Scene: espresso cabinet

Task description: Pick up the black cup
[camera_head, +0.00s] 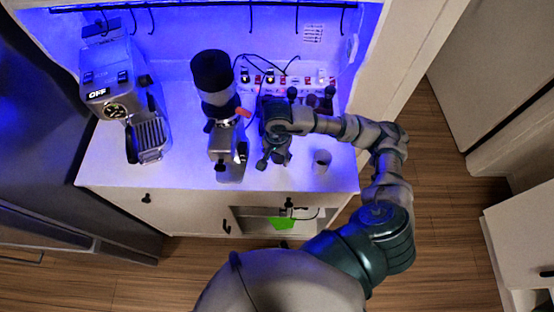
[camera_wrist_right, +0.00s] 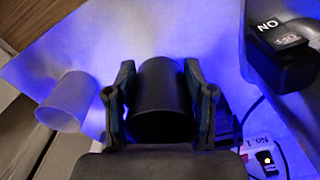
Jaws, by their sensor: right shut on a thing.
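In the right wrist view, the black cup (camera_wrist_right: 162,100) is between the two fingers of my right gripper (camera_wrist_right: 160,105). The fingers are shut on its sides, and its dark opening faces the camera. In the head view my right gripper (camera_head: 275,153) is over the right part of the white counter, and the cup cannot be made out clearly there. I cannot tell whether the cup touches the counter. My left gripper is not in view.
A pale cup (camera_head: 321,162) stands right of my gripper and also shows in the wrist view (camera_wrist_right: 67,102). A coffee grinder (camera_head: 226,145) stands to the left, an espresso machine (camera_head: 125,105) farther left. Switches and cables line the back of the counter (camera_head: 190,175).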

